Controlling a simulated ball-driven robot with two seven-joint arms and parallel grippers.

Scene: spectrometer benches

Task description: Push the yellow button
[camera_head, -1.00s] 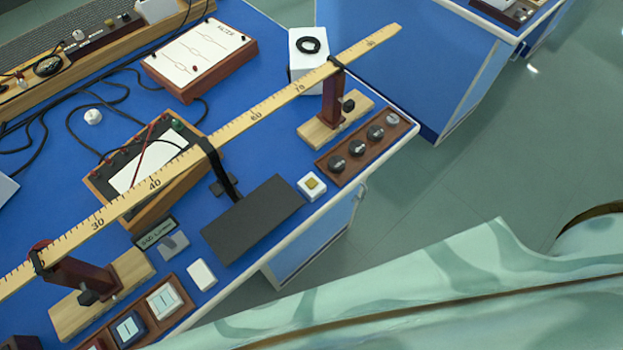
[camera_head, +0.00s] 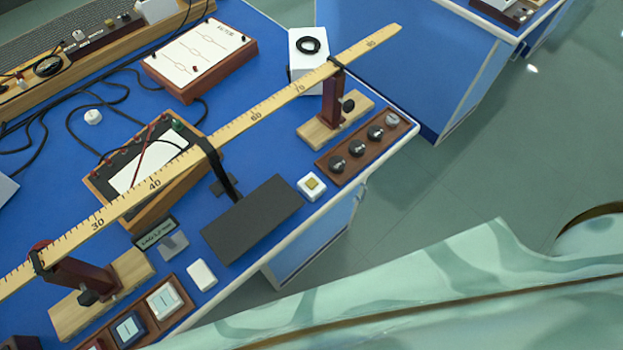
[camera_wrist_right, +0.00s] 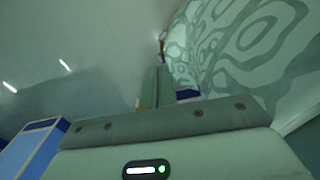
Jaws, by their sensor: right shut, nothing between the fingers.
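Neither gripper shows in the head view. In the right wrist view my right gripper (camera_wrist_right: 157,85) is shut and empty, with floor and a green patterned surface around it. The button does not show in that view. My left gripper is in neither view.
A long yellow ruler (camera_head: 240,122) on wooden stands crosses above the bench behind the button. A white block (camera_head: 202,275) and a tray of square switches (camera_head: 140,318) lie left along the front edge. Open floor (camera_head: 440,190) lies right of the bench.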

